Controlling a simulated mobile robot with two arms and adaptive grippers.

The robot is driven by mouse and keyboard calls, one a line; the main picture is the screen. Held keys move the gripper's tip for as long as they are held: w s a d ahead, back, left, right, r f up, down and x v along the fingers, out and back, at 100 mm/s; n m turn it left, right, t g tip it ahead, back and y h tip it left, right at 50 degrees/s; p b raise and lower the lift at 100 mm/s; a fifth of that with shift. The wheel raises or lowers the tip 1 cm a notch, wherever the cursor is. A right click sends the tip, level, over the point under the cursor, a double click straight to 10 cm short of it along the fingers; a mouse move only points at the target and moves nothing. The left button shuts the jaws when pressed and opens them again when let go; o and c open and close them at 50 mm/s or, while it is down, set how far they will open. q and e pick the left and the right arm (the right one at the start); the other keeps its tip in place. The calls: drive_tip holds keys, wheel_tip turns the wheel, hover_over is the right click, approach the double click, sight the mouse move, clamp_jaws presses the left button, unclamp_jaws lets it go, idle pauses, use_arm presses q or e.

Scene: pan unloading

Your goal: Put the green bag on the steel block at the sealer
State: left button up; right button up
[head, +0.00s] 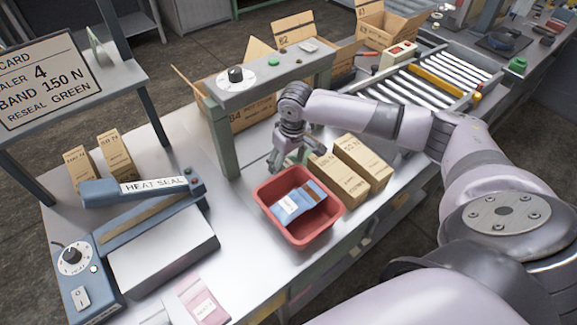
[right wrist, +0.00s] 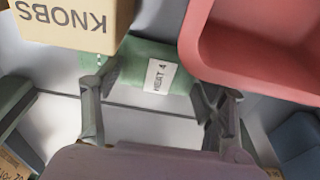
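The green bag (right wrist: 138,68) with a white "HEAT 4" label lies in the right wrist view, between the cardboard box and the red bin. In the head view only a bit of green shows behind my right gripper (head: 289,160). My right gripper (right wrist: 152,98) is open, its fingers apart and pointed at the bag, with nothing clearly held. I cannot tell whether it touches the bag. The steel block (head: 165,249) is a bare, flat-topped block in front of the blue heat sealer (head: 140,190). My left gripper is not in view.
The red bin (head: 270,218), holding a blue packet (head: 290,205), stands beside my right gripper. Cardboard boxes (head: 362,161) stand to its right. A grey frame with a dial (head: 222,140) rises between gripper and sealer. A pink packet (head: 203,300) lies near the front edge.

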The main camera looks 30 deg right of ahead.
sight(288, 164)
drive_tip(key=c, duration=0.9)
drive_tip(key=shift+r, duration=0.1)
wheel_tip(288, 164, up, 20)
drive_tip(key=b, duration=0.3)
drive_tip(key=s+a+f, duration=0.4)
drive_tip(key=s+a, duration=0.7)
drive_tip(key=a, duration=0.2)
drive_tip(key=shift+m, duration=0.4)
drive_tip(key=s+f, duration=0.2)
drive_tip(key=f, duration=0.1)
drive_tip(key=s+f, duration=0.2)
drive_tip(key=shift+f, duration=0.15)
drive_tip(key=shift+w, duration=0.15)
